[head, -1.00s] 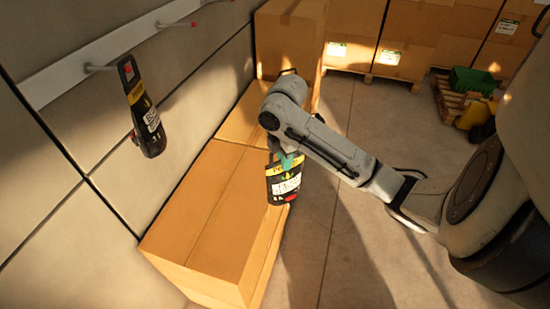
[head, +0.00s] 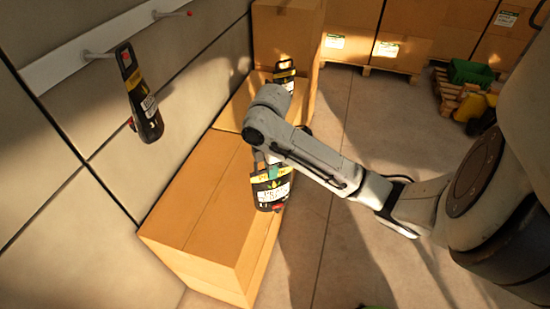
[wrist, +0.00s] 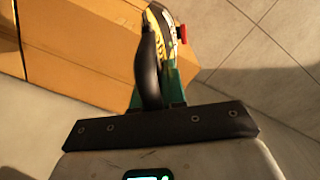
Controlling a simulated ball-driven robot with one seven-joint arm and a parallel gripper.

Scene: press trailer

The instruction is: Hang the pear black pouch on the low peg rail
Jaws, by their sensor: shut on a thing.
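A black pouch (head: 270,190) with a yellow band and white label is held in my gripper (head: 268,165), above the long box. In the wrist view the pouch (wrist: 157,45) shows nearly edge-on between the teal fingers of my gripper (wrist: 158,88). The white peg rail (head: 85,50) runs along the wall at upper left. The held pouch is well apart from it, to the lower right. Another black pouch (head: 140,92) hangs from the rail's nearer peg. The farther red-tipped peg (head: 185,13) looks bare in the part that shows.
Long cardboard boxes (head: 210,195) stand along the wall below the rail. A third black pouch (head: 285,72) shows behind my arm near the tall box (head: 285,35). Stacked cartons stand at the back, with a green crate (head: 470,72) at right. The central floor is clear.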

